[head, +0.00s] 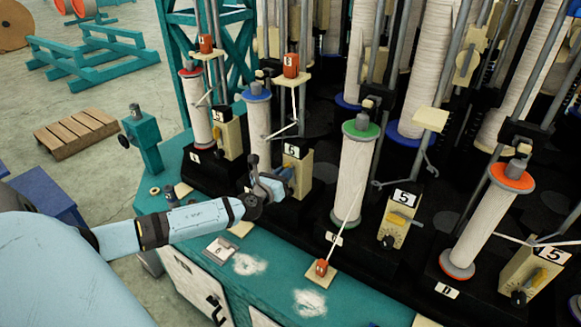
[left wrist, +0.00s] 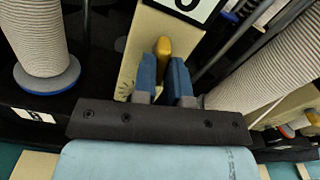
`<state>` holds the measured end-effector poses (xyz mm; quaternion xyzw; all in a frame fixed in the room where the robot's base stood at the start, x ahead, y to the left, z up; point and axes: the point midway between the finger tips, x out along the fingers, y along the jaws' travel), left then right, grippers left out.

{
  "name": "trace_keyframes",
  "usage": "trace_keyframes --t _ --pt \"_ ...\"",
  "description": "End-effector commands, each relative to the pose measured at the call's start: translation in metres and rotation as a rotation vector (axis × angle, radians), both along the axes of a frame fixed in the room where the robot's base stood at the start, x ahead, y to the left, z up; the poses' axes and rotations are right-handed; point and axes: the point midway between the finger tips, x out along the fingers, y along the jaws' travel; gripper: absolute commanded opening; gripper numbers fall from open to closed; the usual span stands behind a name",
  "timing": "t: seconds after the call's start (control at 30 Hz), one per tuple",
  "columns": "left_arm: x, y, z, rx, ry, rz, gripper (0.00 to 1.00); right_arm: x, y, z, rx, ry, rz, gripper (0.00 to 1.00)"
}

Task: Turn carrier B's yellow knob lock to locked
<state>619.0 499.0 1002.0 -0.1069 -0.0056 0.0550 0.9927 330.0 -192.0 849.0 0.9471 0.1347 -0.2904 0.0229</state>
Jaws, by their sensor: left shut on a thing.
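The box also fills the top middle of the left wrist view (left wrist: 135,62). Its yellow knob (left wrist: 163,47) shows there between the blue fingertips of my left gripper (left wrist: 163,75). My left gripper (head: 280,186) is shut on the knob, at the front of the box. The fingers hide part of the knob, and its lock marks are too small to read. My right gripper is in neither view.
Carriers with a red-flanged bobbin (head: 197,108), a green-flanged bobbin (head: 357,180) and an orange-flanged bobbin (head: 487,220) stand on both sides. The teal deck (head: 255,268) in front holds a small orange-red weight (head: 321,267) and a plate (head: 221,250).

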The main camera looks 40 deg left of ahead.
Motion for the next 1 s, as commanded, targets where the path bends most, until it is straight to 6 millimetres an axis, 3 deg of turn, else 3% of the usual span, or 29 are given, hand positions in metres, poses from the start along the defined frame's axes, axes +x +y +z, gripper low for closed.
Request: trace_keyframes --t 0.37,0.57,0.6,0.63,1.0 --pt "0.0 0.0 0.0 0.048 0.006 0.0 0.0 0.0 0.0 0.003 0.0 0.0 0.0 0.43" --pt "0.0 0.0 0.002 0.184 0.022 0.001 0.0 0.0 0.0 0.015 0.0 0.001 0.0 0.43" --pt "0.0 0.0 -0.001 0.184 0.02 0.0 0.2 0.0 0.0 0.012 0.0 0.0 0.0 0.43" --pt "0.0 0.0 -0.001 0.182 0.02 0.0 0.27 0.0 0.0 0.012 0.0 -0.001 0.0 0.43" --pt "-0.005 0.0 -0.001 0.181 0.021 0.0 0.28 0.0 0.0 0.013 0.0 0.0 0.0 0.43"
